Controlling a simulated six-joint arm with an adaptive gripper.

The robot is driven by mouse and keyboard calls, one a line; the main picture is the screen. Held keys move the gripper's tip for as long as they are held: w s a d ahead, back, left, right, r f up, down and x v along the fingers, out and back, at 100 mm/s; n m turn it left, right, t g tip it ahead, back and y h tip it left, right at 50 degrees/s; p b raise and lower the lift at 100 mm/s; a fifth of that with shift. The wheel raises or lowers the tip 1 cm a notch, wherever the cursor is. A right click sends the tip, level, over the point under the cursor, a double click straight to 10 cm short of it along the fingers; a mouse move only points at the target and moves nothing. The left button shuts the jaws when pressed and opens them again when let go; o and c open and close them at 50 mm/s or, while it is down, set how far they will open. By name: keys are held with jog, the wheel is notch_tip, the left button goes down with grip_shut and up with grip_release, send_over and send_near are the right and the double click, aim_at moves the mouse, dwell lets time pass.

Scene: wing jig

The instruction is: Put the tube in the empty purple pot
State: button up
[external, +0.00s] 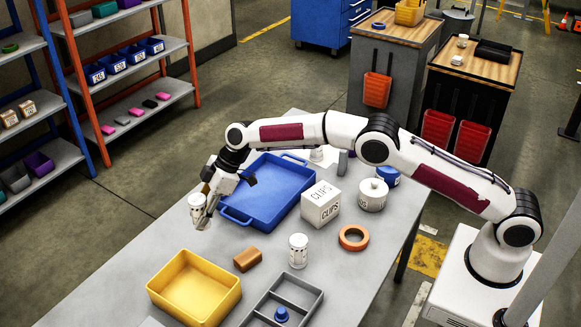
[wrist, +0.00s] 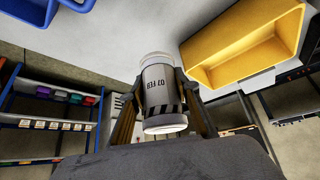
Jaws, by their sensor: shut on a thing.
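A white tube (external: 197,207) is held in my gripper (external: 203,213) above the left side of the grey table. In the wrist view the tube (wrist: 160,95) has a pale cap, a grey label reading "07 FEB" and a striped band. The fingers of my gripper (wrist: 160,105) close on it from both sides. A similar white container (external: 298,250) stands upright on the table, apart from my gripper. I see no purple pot on the table. A purple bin (external: 38,163) sits on the left shelf; I cannot tell if it is the pot.
A blue tray (external: 235,221) lies behind my gripper. A yellow bin (external: 194,287), brown block (external: 247,259), grey divided tray (external: 262,308), clips box (external: 320,205), orange tape roll (external: 354,237) and white lidded jar (external: 373,194) stand on the table. The left table edge is bare.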

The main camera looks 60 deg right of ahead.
jog(key=shift+d, duration=0.15)
jog(key=shift+w+d, duration=0.15)
jog(key=shift+d, duration=0.1)
jog(key=w+d+r+m+t+h, duration=0.1)
jog(key=d+r+m, duration=0.25)
jog(key=d, duration=1.45)
jog(key=w+d+r+m+t+h, duration=0.15)
jog(key=d+r, duration=0.35)
jog(key=d, duration=1.3)
jog(key=s+d+r+m+h, duration=0.1)
jog(key=s+d+m, duration=0.15)
jog(key=d, duration=0.55)
jog(key=s+d+r+m+h, duration=0.1)
jog(key=s+d, duration=0.3)
jog(key=d, duration=0.4)
jog(key=s+d+f+m+h, duration=0.2)
jog(key=s+d+m, duration=0.3)
jog(key=s+d, duration=0.7)
jog(key=shift+s+d, duration=0.2)
jog(key=shift+d, duration=0.4)
